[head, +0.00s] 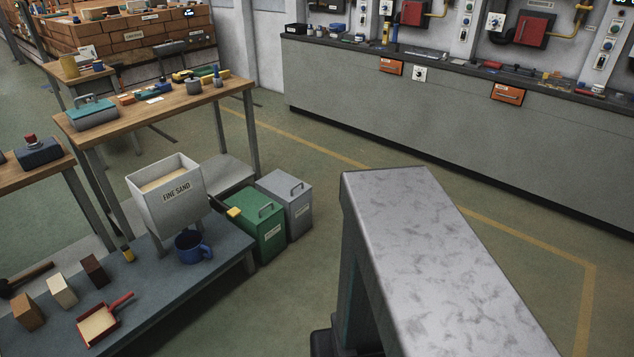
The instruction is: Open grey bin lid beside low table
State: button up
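The grey bin (298,217) stands on the floor at the right end of the low table (222,262), with a green bin (268,240) between them. A pale label is on the bin's front. The green bin partly hides its left side. The green bin's lid also looks shut. My gripper is not in view.
The low table bears a white fine sand hopper (177,212), a blue mug (189,247), sample blocks and a red dustpan (100,321). A large grey-topped structure (425,235) fills the right foreground. Floor (330,240) between it and the bins is clear.

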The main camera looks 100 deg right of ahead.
aim_at(283, 185)
jog(key=u, duration=0.15)
jog(key=k, duration=0.9)
jog(key=z, duration=2.2)
jog(key=i, duration=0.95)
jog(key=z, duration=0.05)
